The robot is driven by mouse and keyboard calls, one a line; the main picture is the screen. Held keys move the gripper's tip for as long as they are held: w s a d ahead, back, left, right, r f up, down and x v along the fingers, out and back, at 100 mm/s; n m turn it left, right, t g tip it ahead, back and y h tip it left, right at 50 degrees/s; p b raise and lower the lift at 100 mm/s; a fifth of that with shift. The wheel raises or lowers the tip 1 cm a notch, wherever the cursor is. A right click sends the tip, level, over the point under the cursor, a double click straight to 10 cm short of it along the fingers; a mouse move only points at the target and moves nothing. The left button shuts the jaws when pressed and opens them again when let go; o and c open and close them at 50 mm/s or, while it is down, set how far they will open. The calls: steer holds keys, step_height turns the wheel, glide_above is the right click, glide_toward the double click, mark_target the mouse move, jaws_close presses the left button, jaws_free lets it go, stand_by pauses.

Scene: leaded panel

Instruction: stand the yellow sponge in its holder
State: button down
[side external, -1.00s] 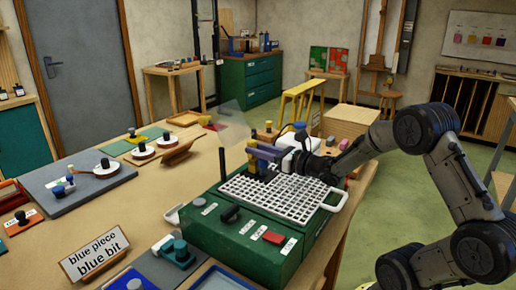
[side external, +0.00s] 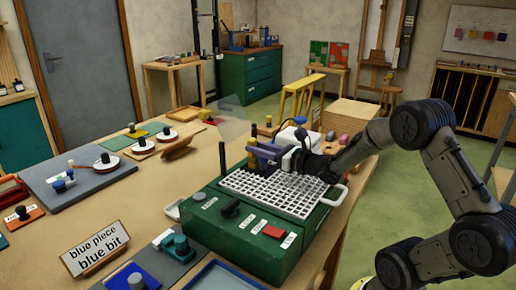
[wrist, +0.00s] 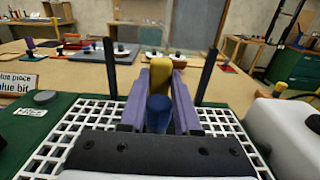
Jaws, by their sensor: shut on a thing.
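The yellow sponge (wrist: 160,69) shows upright between the tips of my purple fingers in the wrist view. It also shows at the far left side of the white grid in the side view (side external: 252,142). My gripper (side external: 262,152) is shut on the sponge, low at that end of the grid. A blue round bit (wrist: 159,113) stands between the fingers, nearer the wrist camera, and hides the sponge's lower part. The holder is hidden behind the bit and fingers, so I cannot tell whether the sponge is seated in it.
The white grid (side external: 290,195) tops a green machine (side external: 235,232) with knobs and a red switch. Two dark posts flank my fingers in the wrist view. A white box (wrist: 290,135) stands close at right. A clear shield (side external: 236,118) rises behind. A sign (side external: 97,247) stands front left.

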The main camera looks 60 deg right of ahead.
steer(key=shift+r, duration=0.7)
stand_by(0.6)
steer(key=shift+f, duration=0.85)
stand_by(0.4)
steer(key=c, duration=0.5)
jaws_free()
steer(key=shift+c, duration=0.2)
steer(key=s, duration=1.4)
